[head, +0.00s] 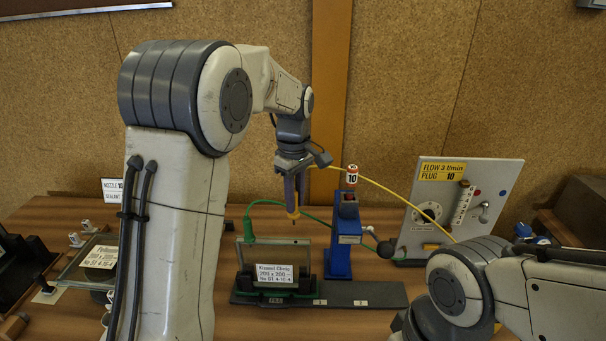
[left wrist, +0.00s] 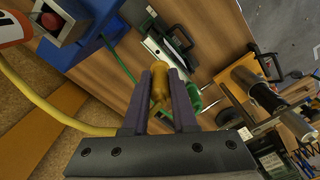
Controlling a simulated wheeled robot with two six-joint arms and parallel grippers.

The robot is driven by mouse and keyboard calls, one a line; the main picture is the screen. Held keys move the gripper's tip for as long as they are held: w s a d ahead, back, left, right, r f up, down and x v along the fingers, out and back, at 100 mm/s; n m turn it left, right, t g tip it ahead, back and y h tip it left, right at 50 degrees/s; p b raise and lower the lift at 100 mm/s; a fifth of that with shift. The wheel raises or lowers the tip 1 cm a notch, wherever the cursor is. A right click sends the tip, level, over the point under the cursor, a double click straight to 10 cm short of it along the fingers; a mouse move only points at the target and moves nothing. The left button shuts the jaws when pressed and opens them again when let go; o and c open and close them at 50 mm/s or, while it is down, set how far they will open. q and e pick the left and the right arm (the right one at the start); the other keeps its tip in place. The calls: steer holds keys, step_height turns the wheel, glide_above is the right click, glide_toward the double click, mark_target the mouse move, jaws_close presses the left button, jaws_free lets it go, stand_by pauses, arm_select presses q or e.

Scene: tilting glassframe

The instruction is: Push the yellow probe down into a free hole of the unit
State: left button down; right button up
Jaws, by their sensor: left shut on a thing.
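My left gripper (head: 292,212) is shut on the yellow probe (left wrist: 160,85), which points down in the head view. A yellow cable (head: 385,188) arcs from it to the grey panel. The gripper is above the glass frame (head: 275,258) in the picture, left of the blue stand (head: 341,240); its exact height is unclear. A green probe (head: 249,229) stands upright at the frame's upper left, with a green cable. The frame stands in black holders on a dark base (head: 375,294). No free hole can be made out.
The grey panel (head: 460,200), labelled flow and plug 10, stands at the right with a dial and knobs. An orange-white cylinder marked 10 (head: 352,176) tops the blue stand. Another labelled glass plate (head: 98,255) lies left. Some wooden table in front is bare.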

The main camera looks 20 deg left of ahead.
mark_target(297, 213)
arm_select(q)
steer(key=shift+w+r, duration=0.35)
steer(key=shift+r, duration=0.1)
arm_select(e)
steer(key=shift+w+d+r, duration=0.1)
steer(key=shift+w, duration=0.25)
steer(key=shift+r, duration=0.1)
arm_select(q)
steer(key=shift+d+r, duration=0.1)
steer(key=shift+s+f+b, duration=0.1)
steer(key=shift+f+b, duration=1.6)
steer(key=shift+f, duration=1.3)
arm_select(e)
step_height(297, 213, down, 4)
steer(key=shift+r, duration=0.2)
arm_select(q)
steer(key=shift+p, duration=0.6)
arm_select(e)
steer(key=shift+r, duration=0.6)
arm_select(q)
steer(key=shift+f+b, duration=1.25)
steer(key=shift+f, duration=0.85)
arm_select(e)
steer(key=shift+f, duration=1.25)
arm_select(q)
steer(key=c, duration=0.6)
jaws_free()
